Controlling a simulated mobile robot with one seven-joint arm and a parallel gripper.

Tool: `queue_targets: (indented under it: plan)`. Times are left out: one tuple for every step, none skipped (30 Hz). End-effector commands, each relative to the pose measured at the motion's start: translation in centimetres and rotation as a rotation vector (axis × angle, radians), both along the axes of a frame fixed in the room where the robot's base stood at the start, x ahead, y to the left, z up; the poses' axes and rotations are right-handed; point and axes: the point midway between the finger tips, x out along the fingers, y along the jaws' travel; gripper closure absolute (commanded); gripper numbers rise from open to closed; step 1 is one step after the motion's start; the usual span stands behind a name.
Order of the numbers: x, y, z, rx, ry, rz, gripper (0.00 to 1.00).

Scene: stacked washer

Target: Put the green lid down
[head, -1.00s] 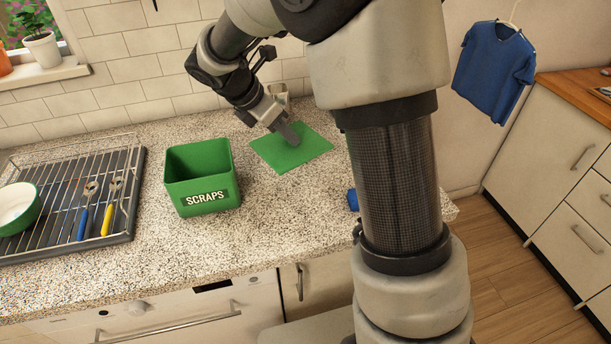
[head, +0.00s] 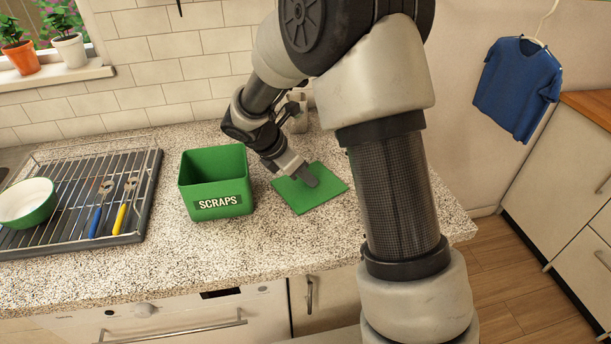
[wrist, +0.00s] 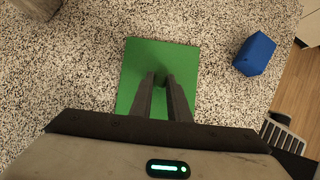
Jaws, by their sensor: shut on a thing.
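The green lid (head: 325,188) is a flat square plate over the speckled counter, just right of the open green SCRAPS bin (head: 217,184). My gripper (head: 309,180) reaches down to the middle of the lid. In the wrist view the two fingers (wrist: 165,82) point at the lid (wrist: 185,55) and are shut on its small handle, which they mostly hide. The lid looks level and at or very close to the counter top; I cannot tell whether it touches.
A wire rack (head: 75,165) with a bowl (head: 27,203) and two utensils stands left of the bin. A blue block (wrist: 255,54) lies right of the lid in the wrist view. The counter (head: 270,245) in front of the lid is clear. A tiled wall stands behind.

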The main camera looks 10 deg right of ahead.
Motion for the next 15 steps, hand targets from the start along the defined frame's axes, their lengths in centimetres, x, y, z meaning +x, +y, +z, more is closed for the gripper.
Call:
queue_targets:
  plan:
    - [0.02, 0.01, 0.09, 0.0, -0.001, 0.001, 1.0]
    - [0.02, 0.01, 0.09, 0.0, 0.0, 0.0, 1.0]
    - [0.01, 0.0, 0.07, 0.0, 0.0, 0.0, 1.0]
    - [0.01, 0.01, 0.01, 0.0, 0.0, 0.0, 1.0]
    - [0.01, 0.01, -0.09, 0.0, 0.0, 0.0, 1.0]
    - [0.01, 0.01, -0.24, 0.0, 0.0, 0.0, 1.0]
    - [0.0, 0.01, -0.35, 0.0, 0.0, 0.0, 1.0]
    - [0.02, 0.01, -0.27, 0.0, 0.0, 0.0, 0.81]
    - [0.01, 0.02, -0.22, 0.0, 0.0, 0.0, 0.74]
    - [0.01, 0.02, -0.22, 0.0, 0.0, 0.0, 0.69]
    - [0.0, 0.02, -0.22, 0.0, 0.0, 0.0, 0.66]
    - [0.01, 0.02, -0.22, 0.0, 0.0, 0.0, 0.66]
    - [0.0, 0.02, -0.22, 0.0, 0.0, 0.0, 0.66]
    - [0.01, 0.02, -0.22, 0.0, 0.0, 0.0, 0.66]
    - [0.0, 0.02, -0.22, 0.0, 0.0, 0.0, 0.66]
